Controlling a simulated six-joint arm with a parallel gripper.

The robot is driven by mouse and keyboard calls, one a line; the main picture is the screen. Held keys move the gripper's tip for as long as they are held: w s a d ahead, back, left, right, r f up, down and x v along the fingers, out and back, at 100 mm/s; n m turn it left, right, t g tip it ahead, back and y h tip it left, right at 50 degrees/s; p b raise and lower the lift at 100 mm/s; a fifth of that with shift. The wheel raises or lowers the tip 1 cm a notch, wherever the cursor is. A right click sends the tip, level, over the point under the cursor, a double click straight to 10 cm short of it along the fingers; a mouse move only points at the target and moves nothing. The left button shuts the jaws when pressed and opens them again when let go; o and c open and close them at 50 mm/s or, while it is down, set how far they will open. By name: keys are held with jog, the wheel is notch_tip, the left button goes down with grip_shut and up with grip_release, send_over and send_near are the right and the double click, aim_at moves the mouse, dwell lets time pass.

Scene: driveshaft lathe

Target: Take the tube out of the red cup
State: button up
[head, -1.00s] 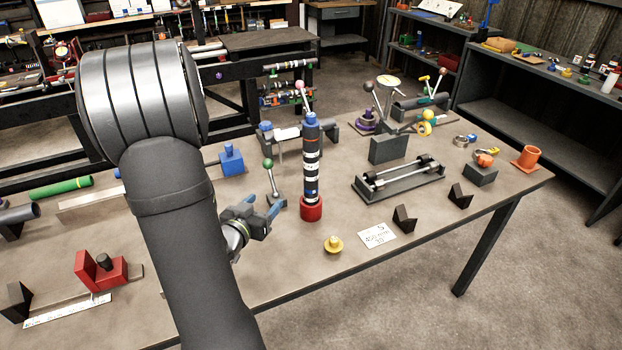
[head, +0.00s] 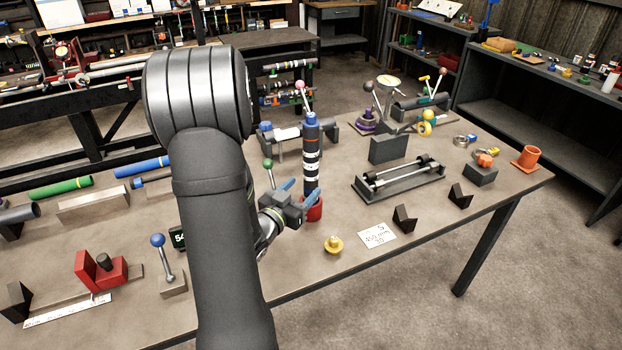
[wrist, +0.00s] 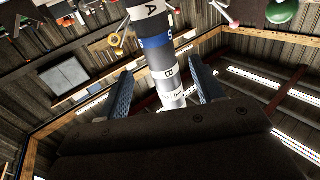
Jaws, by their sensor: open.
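The tube (head: 311,156) is dark with white bands and a blue top. It stands upright in the red cup (head: 315,211) on the table, its lower end hidden inside. My gripper (head: 300,187) is open just above the cup, its blue fingers reaching toward the lower part of the tube. In the wrist view the tube (wrist: 162,55) rises between the two blue fingers, with a gap showing on each side. The fingers and gripper body cover part of the cup in the head view.
A yellow knob (head: 333,245) and a white card (head: 377,236) lie near the front edge. A green-knobbed lever (head: 268,165) stands close to my gripper's left. A grey roller stand (head: 400,179) and dark V-blocks are to the right.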

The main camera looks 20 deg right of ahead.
aim_at(314, 173)
jog(key=x, duration=0.7)
jog(key=shift+w+r, duration=0.15)
jog(key=shift+r, duration=0.05)
jog(key=shift+c, duration=0.4)
grip_shut()
jog(key=shift+r, duration=0.2)
